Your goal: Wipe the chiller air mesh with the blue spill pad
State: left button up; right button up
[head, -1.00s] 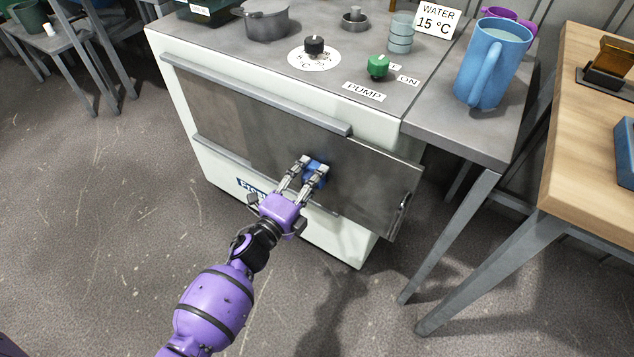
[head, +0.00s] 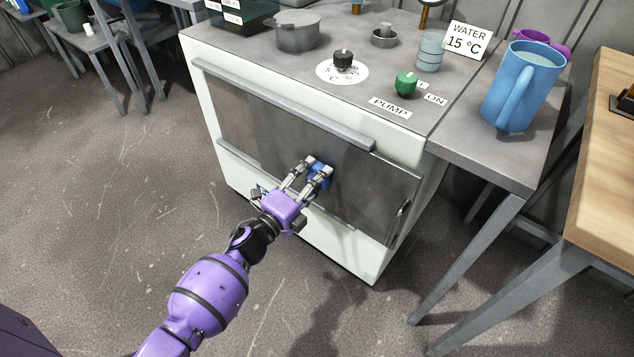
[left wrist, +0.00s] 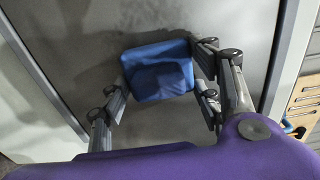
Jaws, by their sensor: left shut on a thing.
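The blue spill pad (head: 319,175) is between the fingers of my left gripper (head: 319,172), which is shut on it. In the left wrist view the pad (left wrist: 160,70) shows as a blue block with the gripper fingers on either side. The chiller air mesh (head: 270,125) is the dark grey panel on the front of the white chiller, with smudgy lighter and darker patches. The pad is at the panel's lower middle-right part; whether it touches cannot be told for sure. In the left wrist view the panel (left wrist: 95,40) fills the background. My right gripper is not in view.
The chiller top (head: 270,50) holds a pot (head: 297,32), a black dial (head: 343,60) and a green pump knob (head: 406,83). A blue jug (head: 522,85) stands on the side table at right. A wooden table (head: 610,190) is further right. Floor at left is open.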

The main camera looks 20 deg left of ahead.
pick_arm(q)
jog(key=shift+r+p, duration=0.5)
jog(key=shift+r, duration=0.4)
jog(key=shift+s+d+f, duration=0.1)
jog(key=shift+s+d, duration=0.3)
jog(key=shift+d, duration=0.7)
jog(key=shift+s+d+r, duration=0.1)
jog(key=shift+s+d, duration=0.3)
jog(key=shift+d, duration=0.65)
jog(key=shift+s+d+f, duration=0.1)
jog(key=shift+s+d, duration=0.3)
jog(key=shift+d, duration=0.7)
jog(key=shift+s+d, duration=0.2)
jog(key=shift+d, duration=0.45)
jog(key=shift+s+d, duration=0.2)
jog(key=shift+d, duration=0.5)
jog(key=shift+s+d, duration=0.2)
jog(key=shift+d, duration=0.45)
jog(key=shift+s+d, duration=0.25)
jog(key=shift+d, duration=0.4)
jog(key=shift+s+d, duration=0.25)
jog(key=shift+d, duration=0.35)
jog(key=p, duration=0.2)
send_near(370, 194)
jog(key=shift+w+a+f, duration=0.1)
jog(key=shift+w, duration=0.1)
